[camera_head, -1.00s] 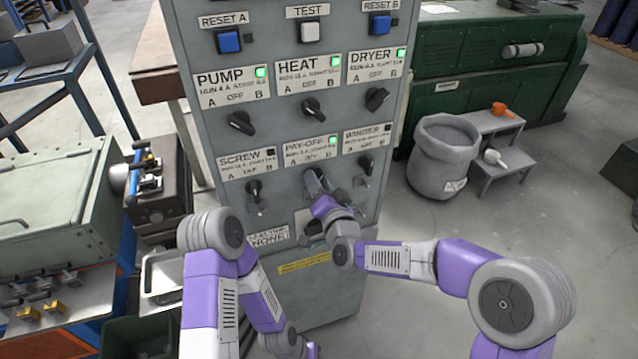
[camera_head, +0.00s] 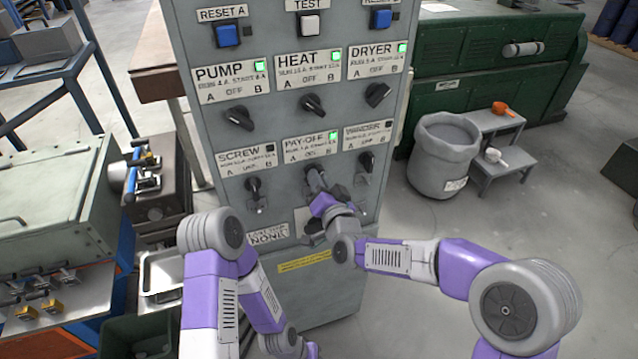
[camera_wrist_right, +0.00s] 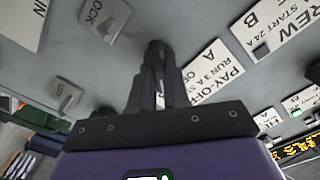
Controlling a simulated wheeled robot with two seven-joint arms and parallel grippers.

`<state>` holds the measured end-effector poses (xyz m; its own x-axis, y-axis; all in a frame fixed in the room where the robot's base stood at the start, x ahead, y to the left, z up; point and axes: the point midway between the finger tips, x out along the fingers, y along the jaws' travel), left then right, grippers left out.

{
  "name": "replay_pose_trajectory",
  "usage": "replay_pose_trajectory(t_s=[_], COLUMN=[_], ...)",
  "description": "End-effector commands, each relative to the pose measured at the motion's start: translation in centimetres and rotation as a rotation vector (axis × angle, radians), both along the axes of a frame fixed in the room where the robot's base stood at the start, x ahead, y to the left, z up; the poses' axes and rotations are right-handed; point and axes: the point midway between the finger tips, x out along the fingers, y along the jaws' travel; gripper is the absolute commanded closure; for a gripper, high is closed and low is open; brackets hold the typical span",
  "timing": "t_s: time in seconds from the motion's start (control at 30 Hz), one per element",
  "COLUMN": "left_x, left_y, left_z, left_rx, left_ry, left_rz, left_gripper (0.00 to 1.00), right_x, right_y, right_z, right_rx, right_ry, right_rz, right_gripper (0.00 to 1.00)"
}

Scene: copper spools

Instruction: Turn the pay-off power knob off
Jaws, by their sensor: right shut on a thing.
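The pay-off knob (camera_wrist_right: 158,47) is a dark knob on the grey panel, seen in the right wrist view between my right fingertips. My right gripper (camera_wrist_right: 155,75) is shut on it; in the head view the gripper (camera_head: 315,183) reaches the panel below the pay-off label (camera_head: 310,148) and mostly hides the knob. The pay-off lamp (camera_head: 332,135) is lit green. The knob's exact angle is hard to tell. My left arm hangs down in front of the panel's lower left, and its gripper is out of view.
The screw knob (camera_head: 254,185) and winder knob (camera_head: 366,161) flank it closely, with dark lamps. Plates hang below them. The pump knob (camera_head: 238,117), heat knob (camera_head: 312,104) and dryer knob (camera_head: 377,94) sit above, lamps green. A grey bin (camera_head: 443,155) stands right.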

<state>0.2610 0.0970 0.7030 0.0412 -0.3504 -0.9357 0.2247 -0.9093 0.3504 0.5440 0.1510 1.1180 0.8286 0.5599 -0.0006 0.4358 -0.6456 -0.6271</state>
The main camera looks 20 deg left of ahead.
Motion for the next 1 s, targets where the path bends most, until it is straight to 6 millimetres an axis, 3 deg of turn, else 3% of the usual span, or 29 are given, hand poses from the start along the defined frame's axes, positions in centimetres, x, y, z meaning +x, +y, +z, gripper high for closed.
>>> replay_pose_trajectory(t_s=[0.4, 1.0], left_x=[0.0, 0.0], left_y=[0.0, 0.0], left_z=[-3.5, -5.2], left_rx=[0.000, 0.000], left_ry=[0.000, 0.000], left_rz=[0.000, 0.000], left_gripper=[0.57, 0.57], right_x=[-0.1, -0.1], right_y=[0.1, 0.2], right_z=[-0.2, 0.0], right_rx=[-0.281, -0.545], right_ry=[-0.192, -0.368], right_rz=[0.001, 0.002], right_gripper=[1.00, 1.00])
